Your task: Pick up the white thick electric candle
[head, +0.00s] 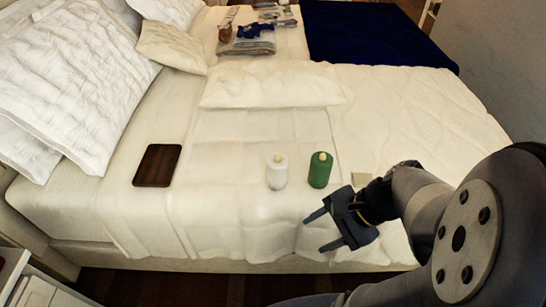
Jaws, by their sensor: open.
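The white thick electric candle (277,174) stands upright on the bed near its front edge, with a pale yellowish tip. A green candle (320,171) of similar shape stands just to its right, with a small gap between them. My gripper (314,232) is in front and to the right of both candles, near the bed's front edge. Its two dark fingers are spread apart and point left, with nothing between them. It does not touch either candle.
A dark brown flat tray (157,166) lies left of the candles. A cream pillow (272,85) lies behind them. White pillows (75,75) are at the left, folded clothes (247,47) and a dark blue blanket (375,32) at the back. The bedding between tray and white candle is clear.

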